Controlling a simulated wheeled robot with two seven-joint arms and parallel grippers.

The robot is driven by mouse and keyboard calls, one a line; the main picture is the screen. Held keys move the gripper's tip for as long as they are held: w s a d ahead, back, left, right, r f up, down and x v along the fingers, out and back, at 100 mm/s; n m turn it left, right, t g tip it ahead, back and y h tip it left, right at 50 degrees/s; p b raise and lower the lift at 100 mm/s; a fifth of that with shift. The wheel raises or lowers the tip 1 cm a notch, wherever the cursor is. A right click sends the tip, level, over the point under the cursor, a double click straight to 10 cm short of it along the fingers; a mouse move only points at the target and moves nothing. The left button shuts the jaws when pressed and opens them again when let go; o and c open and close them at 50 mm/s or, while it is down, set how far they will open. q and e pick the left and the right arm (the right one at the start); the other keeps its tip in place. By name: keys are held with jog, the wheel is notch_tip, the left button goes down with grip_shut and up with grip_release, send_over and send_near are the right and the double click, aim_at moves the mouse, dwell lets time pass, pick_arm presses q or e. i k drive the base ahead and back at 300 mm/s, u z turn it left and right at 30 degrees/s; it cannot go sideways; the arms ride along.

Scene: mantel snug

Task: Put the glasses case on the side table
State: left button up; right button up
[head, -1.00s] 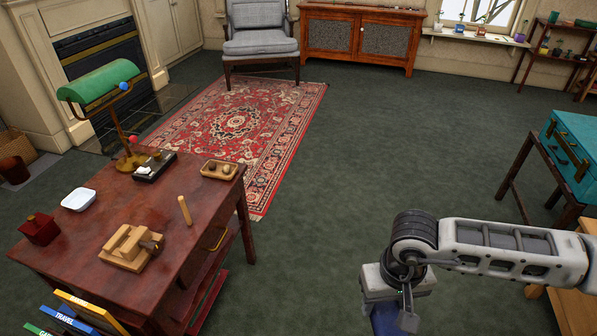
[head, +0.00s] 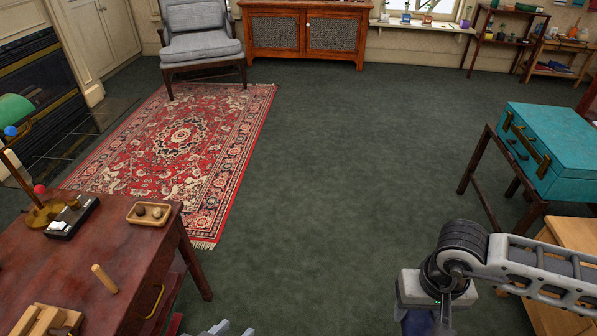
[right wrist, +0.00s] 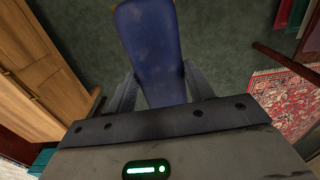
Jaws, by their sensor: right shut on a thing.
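The glasses case (right wrist: 150,50) is a long blue case held between the fingers of my right gripper (right wrist: 157,85). In the head view only a small blue part of the case (head: 417,323) shows at the bottom edge, under my right gripper (head: 425,312). The case hangs over the open floor. My left gripper (head: 226,329) shows only as grey tips at the bottom edge, empty as far as I see. A light wood table (head: 572,250) stands at the right, close to my right arm; I cannot tell if it is the side table.
A dark red desk (head: 90,238) with a lamp and small items stands at the left. A turquoise suitcase (head: 565,150) rests on a dark stand at the right. A red rug (head: 185,140) and a grey armchair (head: 203,45) are farther back. The middle floor is clear.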

aim_at(121, 245)
jog(key=i, duration=3.3)
jog(key=u, duration=5.2)
jog(key=i, duration=0.5)
